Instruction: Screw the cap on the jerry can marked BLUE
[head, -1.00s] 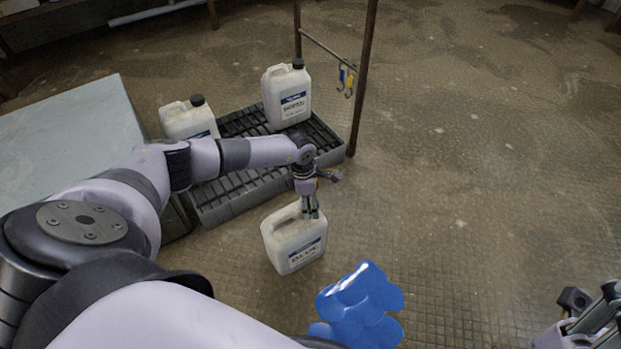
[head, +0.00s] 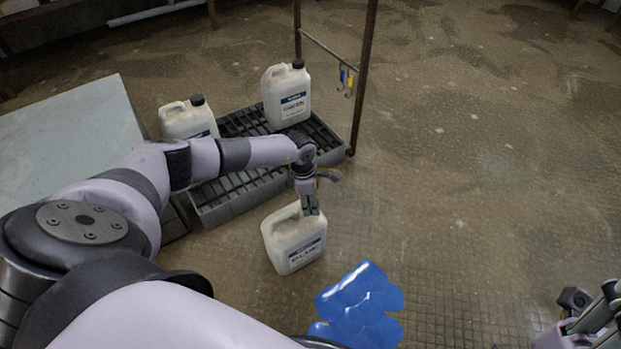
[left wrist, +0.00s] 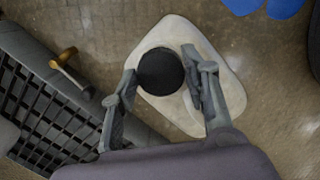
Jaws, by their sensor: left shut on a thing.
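The white jerry can with the BLUE label (head: 292,246) stands upright on the floor in front of the grated tray. My left gripper (head: 311,212) is above its top and points down. In the left wrist view the round black cap (left wrist: 160,71) lies between the fingers of my left gripper (left wrist: 162,76), which is shut on it, over the pale top of the can (left wrist: 180,30). The cap hides the neck, so I cannot tell how far it is seated. My right gripper (head: 592,316) is partly in view at the lower right corner, away from the can; its jaws are unclear.
Blue shapes (head: 358,308) lie in front. The floor to the right is clear.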

